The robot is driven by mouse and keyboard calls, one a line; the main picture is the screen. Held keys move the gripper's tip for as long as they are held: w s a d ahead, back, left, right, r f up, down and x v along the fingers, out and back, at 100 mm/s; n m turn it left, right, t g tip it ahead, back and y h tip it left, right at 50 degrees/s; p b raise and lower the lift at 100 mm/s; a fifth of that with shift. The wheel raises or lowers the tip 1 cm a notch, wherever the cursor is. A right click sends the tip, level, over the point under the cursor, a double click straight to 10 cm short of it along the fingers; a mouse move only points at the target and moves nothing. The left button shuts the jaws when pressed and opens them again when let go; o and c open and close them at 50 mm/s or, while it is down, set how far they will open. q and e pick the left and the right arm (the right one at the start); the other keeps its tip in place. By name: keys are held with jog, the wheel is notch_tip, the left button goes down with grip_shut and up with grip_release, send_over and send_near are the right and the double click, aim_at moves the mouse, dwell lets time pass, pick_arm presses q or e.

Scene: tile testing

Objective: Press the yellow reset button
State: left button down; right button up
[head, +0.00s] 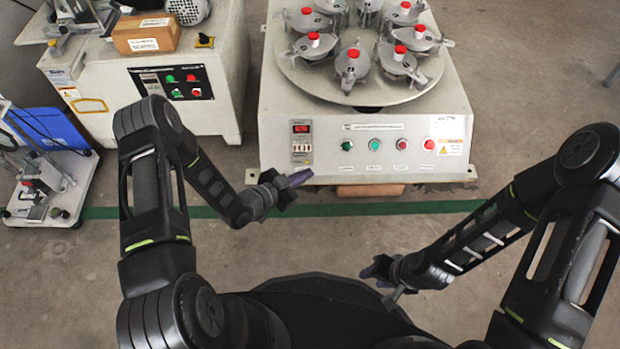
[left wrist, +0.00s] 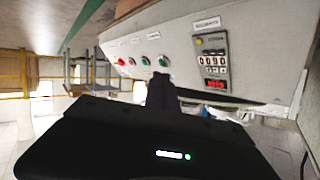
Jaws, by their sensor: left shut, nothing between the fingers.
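The yellow reset button (left wrist: 198,41) is a small round knob on a counter panel (left wrist: 212,62) with digit wheels and a red display, seen upside down in the left wrist view. In the head view this panel (head: 301,140) is on the left of the machine's front; the button is too small to make out there. My left gripper (head: 297,178) is shut and empty, just below and in front of the panel. Its dark fingers (left wrist: 162,90) show in the left wrist view, apart from the button. My right gripper (head: 376,270) is low, away from the machine; its finger gap is unclear.
The machine's front (head: 325,158) also has a green button (head: 346,145) and red buttons (head: 429,144). A round plate with several red-capped grey holders (head: 314,40) is on top. A second machine (head: 185,85) stands at left. The floor between is clear.

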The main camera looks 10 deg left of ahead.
aim_at(307, 162)
pick_arm(q)
jog(key=shift+f, duration=0.1)
dwell(0.3)
jog(key=w+a+f+b, duration=0.1)
jog(key=w+f+b, duration=0.4)
jog(key=w+b, duration=0.1)
jog(key=shift+w+a+f+b, duration=0.25)
jog(key=shift+w+a+b, duration=0.1)
jog(key=shift+b, duration=0.2)
dwell(1.9)
jog(key=shift+w+f+b, duration=0.25)
jog(key=shift+f+b, duration=0.05)
jog(key=shift+b, duration=0.25)
